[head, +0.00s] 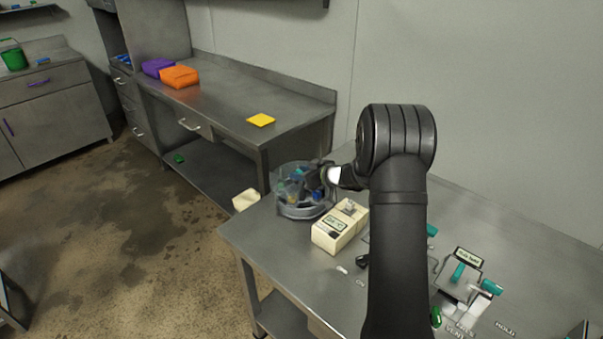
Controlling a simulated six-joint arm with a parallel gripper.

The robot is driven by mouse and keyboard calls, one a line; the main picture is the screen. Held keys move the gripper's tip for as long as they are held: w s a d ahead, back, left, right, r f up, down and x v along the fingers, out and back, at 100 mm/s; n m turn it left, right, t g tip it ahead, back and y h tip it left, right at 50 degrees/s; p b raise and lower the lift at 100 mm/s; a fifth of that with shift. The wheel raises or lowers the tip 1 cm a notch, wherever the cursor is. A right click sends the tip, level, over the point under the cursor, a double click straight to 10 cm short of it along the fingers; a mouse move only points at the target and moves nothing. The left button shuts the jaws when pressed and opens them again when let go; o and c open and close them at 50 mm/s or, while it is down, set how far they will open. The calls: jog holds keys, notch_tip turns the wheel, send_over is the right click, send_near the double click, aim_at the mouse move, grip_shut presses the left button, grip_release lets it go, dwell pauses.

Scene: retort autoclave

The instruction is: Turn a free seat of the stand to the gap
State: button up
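The stand (304,211) is a round grey holder with a see-through wall near the back left corner of the steel table. Several small coloured items, blue and yellow among them, show inside it. My gripper (314,178) is at the upper right of the stand, at or over its rim. Whether it touches the stand cannot be told. Its fingertips are small and dark against the stand, so whether they are open or shut is unclear. The seats and the gap cannot be made out at this size.
A cream device with a display (335,235) stands just right of the stand. My arm hides the table's middle. A panel with teal handles (462,280) is at the right.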

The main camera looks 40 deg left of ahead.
grip_shut()
jog(key=shift+m+t, duration=0.6)
jog(key=shift+t, duration=0.1)
jog(key=shift+m+t+h, duration=0.3)
jog(key=shift+m+t, duration=0.9)
jog(key=shift+t, duration=0.2)
jog(key=shift+a+m+t+h, duration=0.1)
jog(key=shift+m+t+h, duration=0.8)
jog(key=shift+m+t, duration=0.8)
jog(key=shift+m+t+h, duration=1.8)
jog(key=shift+m+t, duration=0.1)
jog(key=shift+m, duration=0.3)
jog(key=shift+m+t+h, duration=0.5)
jog(key=shift+m+h, duration=0.4)
jog(key=shift+m+t+h, duration=0.3)
jog(key=shift+m+h, duration=0.3)
jog(key=shift+h, duration=0.1)
